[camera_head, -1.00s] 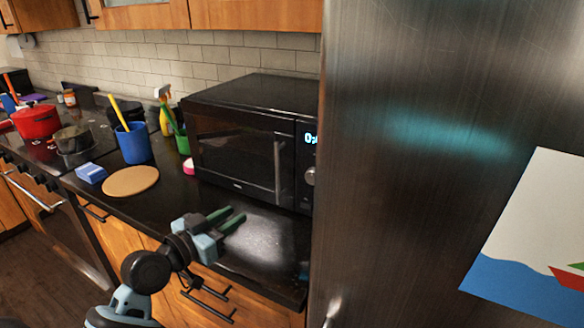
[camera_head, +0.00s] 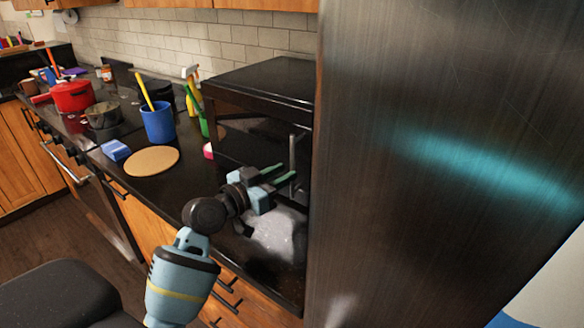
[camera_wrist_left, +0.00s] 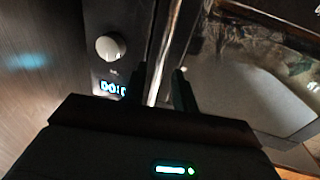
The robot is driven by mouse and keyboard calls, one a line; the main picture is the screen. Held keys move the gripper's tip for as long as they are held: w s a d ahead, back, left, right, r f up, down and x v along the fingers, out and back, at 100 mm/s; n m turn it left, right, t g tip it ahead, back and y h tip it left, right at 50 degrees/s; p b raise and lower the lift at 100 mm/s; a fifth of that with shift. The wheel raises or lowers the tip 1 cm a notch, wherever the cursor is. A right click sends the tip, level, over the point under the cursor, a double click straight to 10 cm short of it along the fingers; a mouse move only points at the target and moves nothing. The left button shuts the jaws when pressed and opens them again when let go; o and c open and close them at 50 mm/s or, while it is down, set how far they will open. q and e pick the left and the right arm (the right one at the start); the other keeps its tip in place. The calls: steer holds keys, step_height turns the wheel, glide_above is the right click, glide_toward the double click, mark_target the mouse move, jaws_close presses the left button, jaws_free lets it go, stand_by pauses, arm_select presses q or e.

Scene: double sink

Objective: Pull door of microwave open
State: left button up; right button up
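The black microwave (camera_head: 262,78) stands on the dark counter, with its right end hidden behind the fridge. Its door looks shut. The upright door handle (camera_head: 292,150) is near the fridge edge; it also shows as a bright bar in the left wrist view (camera_wrist_left: 165,50). My left gripper (camera_head: 284,173) is in front of the door, at the lower part of the handle. Its two green fingers are apart. In the left wrist view the fingertips (camera_wrist_left: 168,78) lie around the handle's line; whether they touch it I cannot tell. My right gripper is out of view.
The tall metal fridge (camera_head: 430,220) stands close on the right. A blue cup (camera_head: 159,124), a round tan board (camera_head: 151,161), a blue sponge (camera_head: 115,150) and a red pot (camera_head: 72,96) are on the counter to the left.

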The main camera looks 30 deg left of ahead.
mark_target(291, 170)
arm_select(q)
steer(key=shift+x, duration=1.9)
jaws_close()
